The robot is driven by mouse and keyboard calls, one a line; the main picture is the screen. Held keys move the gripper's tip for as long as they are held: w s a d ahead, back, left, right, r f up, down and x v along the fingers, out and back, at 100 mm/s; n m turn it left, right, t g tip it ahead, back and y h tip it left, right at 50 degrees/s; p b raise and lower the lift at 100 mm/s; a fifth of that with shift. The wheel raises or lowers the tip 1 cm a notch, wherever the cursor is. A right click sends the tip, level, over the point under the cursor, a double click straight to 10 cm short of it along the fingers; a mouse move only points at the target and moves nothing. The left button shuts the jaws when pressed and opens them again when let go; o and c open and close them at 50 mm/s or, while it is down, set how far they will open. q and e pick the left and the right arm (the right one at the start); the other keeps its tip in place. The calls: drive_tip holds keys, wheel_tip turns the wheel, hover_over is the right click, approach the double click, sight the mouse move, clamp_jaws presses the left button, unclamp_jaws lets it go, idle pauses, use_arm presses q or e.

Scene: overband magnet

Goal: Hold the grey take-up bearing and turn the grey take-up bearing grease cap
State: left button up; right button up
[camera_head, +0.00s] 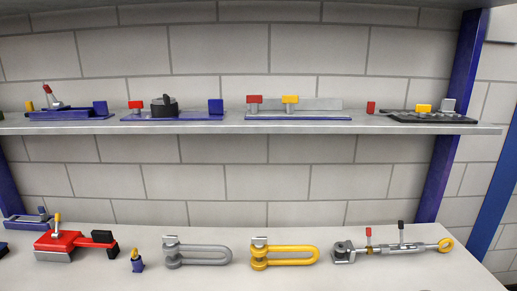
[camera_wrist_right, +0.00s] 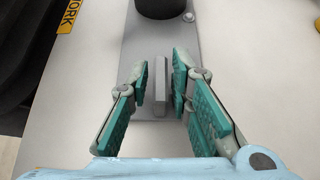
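In the right wrist view, a grey plate (camera_wrist_right: 136,42) carries an upright grey tab (camera_wrist_right: 161,92) and a dark round piece (camera_wrist_right: 158,6) at the top edge of the picture. They look like the grey take-up bearing and its grease cap, but no label confirms this. My right gripper (camera_wrist_right: 161,72) is open, with its teal pads on either side of the tab. A narrow gap shows at the left pad; whether the right pad touches is hard to tell. Neither gripper shows in the head view, and my left gripper is not seen.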

drive_tip(key=shift+o, duration=0.6)
drive_tip(key=v, duration=1.2)
wheel_tip(320, 180, up, 8)
drive_tip(key=p, duration=0.4)
drive_tip(key=shift+r, duration=0.1)
